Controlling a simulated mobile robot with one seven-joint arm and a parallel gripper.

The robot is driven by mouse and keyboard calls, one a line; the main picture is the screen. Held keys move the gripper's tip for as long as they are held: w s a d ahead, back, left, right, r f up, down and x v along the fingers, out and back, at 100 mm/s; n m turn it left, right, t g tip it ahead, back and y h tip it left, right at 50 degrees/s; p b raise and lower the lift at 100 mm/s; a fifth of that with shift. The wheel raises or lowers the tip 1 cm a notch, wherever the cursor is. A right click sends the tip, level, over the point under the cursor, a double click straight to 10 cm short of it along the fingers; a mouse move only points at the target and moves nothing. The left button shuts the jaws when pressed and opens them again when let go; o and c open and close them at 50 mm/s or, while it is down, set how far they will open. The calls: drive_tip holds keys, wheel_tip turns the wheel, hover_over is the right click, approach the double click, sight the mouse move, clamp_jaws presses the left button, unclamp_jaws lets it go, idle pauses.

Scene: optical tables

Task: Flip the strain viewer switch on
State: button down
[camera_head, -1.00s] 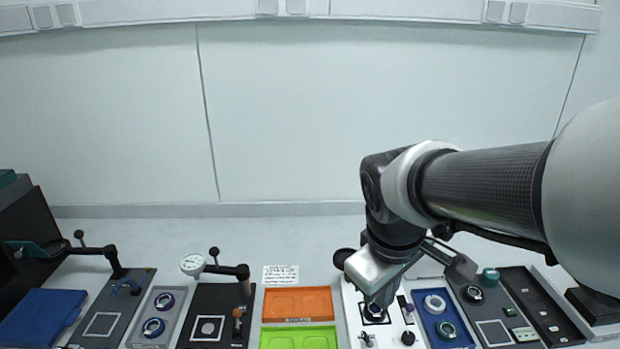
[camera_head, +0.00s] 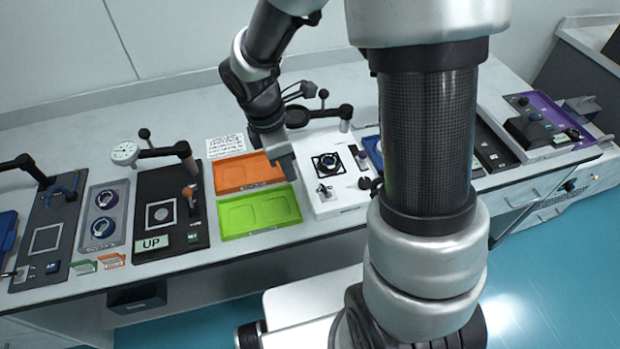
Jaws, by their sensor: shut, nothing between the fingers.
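A white unit (camera_head: 345,199) stands right of the centre of the table and looks like the strain viewer, though no label is readable. It carries a black square frame (camera_head: 317,171) with a dark round part inside. A small metallic lever (camera_head: 323,190) on its front left looks like the switch; its position is too small to tell. A dark knob (camera_head: 364,183) sits at its front right. My gripper (camera_head: 288,172) is shut and empty, pointing down near the unit's left edge, beside the orange tray. Its fingertips are small here, and I cannot tell whether they touch anything.
The orange tray (camera_head: 232,186) and green tray (camera_head: 233,226) lie left of the unit. A black-handled arm (camera_head: 325,113) rises behind the unit. My arm hides part of the table to the right.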

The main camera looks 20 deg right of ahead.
sight(323, 189)
drive_tip(key=shift+f, duration=0.1)
drive_tip(key=f, duration=0.3)
drive_tip(key=d+f+b, duration=0.1)
drive_tip(key=f, duration=0.3)
drive_tip(key=d+f+b, duration=0.1)
drive_tip(key=f, duration=0.2)
drive_tip(key=shift+f, duration=0.15)
drive_tip(key=shift+d+r+p, duration=0.35)
drive_tip(key=shift+d+r, duration=0.75)
drive_tip(key=shift+d, duration=0.05)
drive_tip(key=shift+d+r, duration=0.25)
drive_tip(key=shift+d, duration=0.3)
drive_tip(key=shift+r+p, duration=0.15)
drive_tip(key=shift+p, duration=0.25)
